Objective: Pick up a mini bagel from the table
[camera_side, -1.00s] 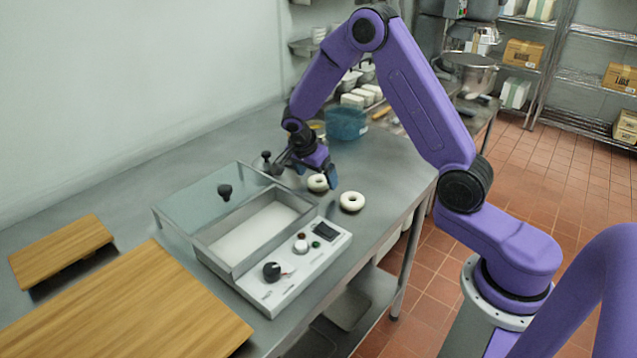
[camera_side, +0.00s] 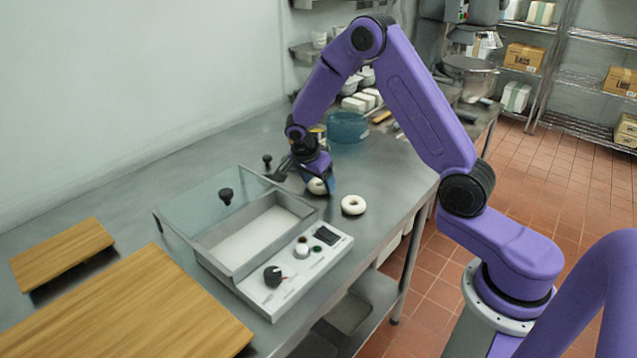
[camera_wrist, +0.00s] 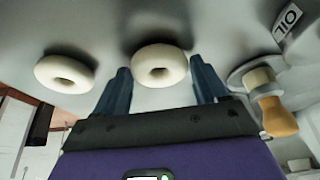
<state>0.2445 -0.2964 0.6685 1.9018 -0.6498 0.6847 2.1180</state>
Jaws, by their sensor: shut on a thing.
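A white mini bagel (camera_side: 316,187) is between the fingers of my gripper (camera_side: 319,184), at the right of the kettle box. In the wrist view, the blue fingers stand on both sides of this bagel (camera_wrist: 160,51), and my gripper (camera_wrist: 163,78) is shut on it. I cannot tell whether it is clear of the table. A second white bagel (camera_side: 353,211) lies flat on the metal table to the right, apart from my gripper. It also shows at the left of the wrist view (camera_wrist: 46,73).
The kettle box (camera_side: 208,262) with its control panel stands close to the left of my gripper. Wooden boards (camera_side: 115,315) lie at the front left. A blue container (camera_side: 348,127) stands behind. A wooden-handled tool (camera_wrist: 277,118) shows at the right of the wrist view.

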